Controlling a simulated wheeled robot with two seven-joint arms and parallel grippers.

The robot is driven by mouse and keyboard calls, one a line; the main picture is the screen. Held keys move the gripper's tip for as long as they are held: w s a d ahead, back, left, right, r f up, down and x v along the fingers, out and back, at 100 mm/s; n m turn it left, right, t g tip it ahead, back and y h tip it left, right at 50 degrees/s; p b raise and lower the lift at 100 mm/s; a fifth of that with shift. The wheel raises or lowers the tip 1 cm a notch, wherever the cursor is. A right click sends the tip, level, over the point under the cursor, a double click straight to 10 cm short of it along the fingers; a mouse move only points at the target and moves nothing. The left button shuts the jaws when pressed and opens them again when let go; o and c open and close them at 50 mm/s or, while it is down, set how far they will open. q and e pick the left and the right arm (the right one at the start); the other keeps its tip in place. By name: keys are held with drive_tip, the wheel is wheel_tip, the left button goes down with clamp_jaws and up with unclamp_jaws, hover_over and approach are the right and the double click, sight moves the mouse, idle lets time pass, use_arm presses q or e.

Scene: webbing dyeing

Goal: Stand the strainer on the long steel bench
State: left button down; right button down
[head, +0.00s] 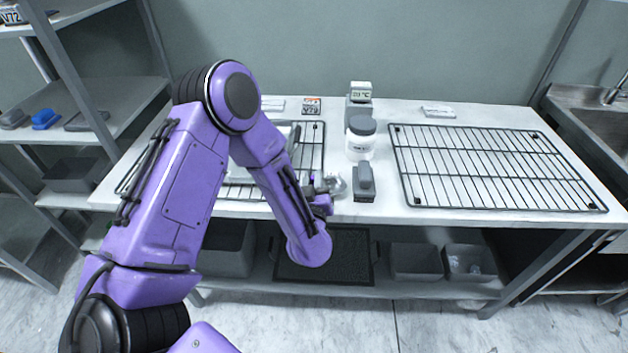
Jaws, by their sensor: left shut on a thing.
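My left arm reaches in from the left over the long bench (290,207), which has a pale top and a grey frame. My left gripper (325,197) is at the front edge of the bench, partly hidden by my own purple wrist. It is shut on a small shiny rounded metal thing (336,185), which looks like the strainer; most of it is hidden. I cannot tell whether it touches the bench top. My right gripper is out of view.
A grey block (364,183) stands just right of the gripper, with a white jar with a grey lid (360,138) behind it. A wire rack (490,165) covers the right side. Another rack (312,150) lies behind my arm. Bins (416,261) stand on the lower shelf.

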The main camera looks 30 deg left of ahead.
use_arm(q)
drive_tip(key=shift+f, duration=0.15)
drive_tip(key=c, duration=1)
unclamp_jaws()
drive_tip(key=shift+c, duration=0.2)
